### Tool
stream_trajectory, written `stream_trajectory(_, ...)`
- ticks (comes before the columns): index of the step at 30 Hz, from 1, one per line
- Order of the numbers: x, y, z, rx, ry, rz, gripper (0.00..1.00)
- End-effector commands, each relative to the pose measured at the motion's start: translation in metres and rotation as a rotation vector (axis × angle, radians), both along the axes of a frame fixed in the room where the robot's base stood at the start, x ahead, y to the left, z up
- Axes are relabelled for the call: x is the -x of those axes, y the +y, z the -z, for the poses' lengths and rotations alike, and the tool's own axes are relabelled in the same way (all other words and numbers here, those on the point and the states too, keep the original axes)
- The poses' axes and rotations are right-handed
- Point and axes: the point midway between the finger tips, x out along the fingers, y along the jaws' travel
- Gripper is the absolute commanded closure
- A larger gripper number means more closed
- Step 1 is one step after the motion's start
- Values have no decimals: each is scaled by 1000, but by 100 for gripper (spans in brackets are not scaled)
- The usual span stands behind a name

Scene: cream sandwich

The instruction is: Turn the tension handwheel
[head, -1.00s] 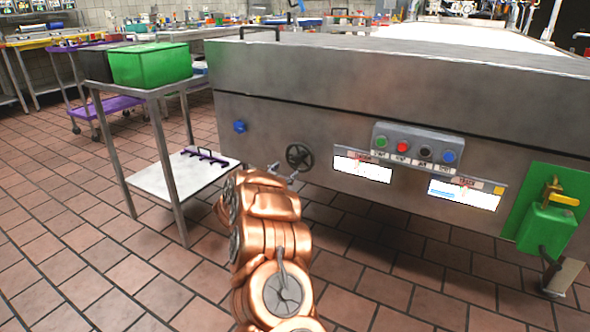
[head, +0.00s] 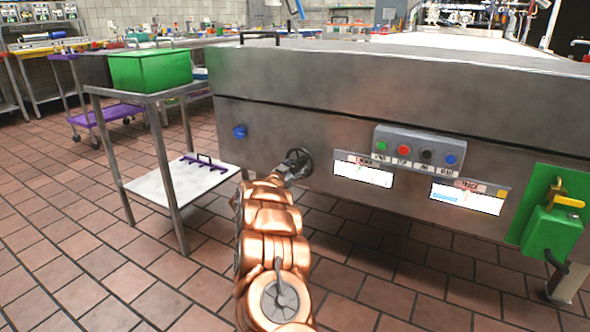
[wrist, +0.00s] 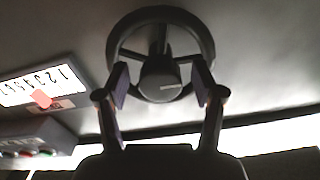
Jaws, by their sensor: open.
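The tension handwheel (head: 301,156) is a small dark spoked wheel on the front panel of the steel machine, left of the displays. In the wrist view the handwheel (wrist: 160,22) fills the upper middle, with its round hub facing me. My gripper (wrist: 160,84) is open, its two fingers apart on either side of the hub and overlapping the lower part of the rim in the picture. I cannot tell whether the fingers touch the wheel. In the head view my gripper (head: 290,170) is right at the wheel and covers part of its lower left.
The steel machine (head: 400,90) has a button box (head: 418,147), lit displays (head: 363,172) and a blue knob (head: 239,131). A green lockout box (head: 550,230) is at the right. A steel cart (head: 155,97) with a green bin (head: 150,68) stands left of my arm.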

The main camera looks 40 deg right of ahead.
Motion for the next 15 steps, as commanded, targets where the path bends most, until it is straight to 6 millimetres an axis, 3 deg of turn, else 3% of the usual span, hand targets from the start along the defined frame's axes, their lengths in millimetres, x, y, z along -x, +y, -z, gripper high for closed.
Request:
stream_trajectory(4, 0, 0, 0, 0, 0, 0, 33)
stream_trajectory(15, 0, 0, 0, 0, 0, 0, 72)
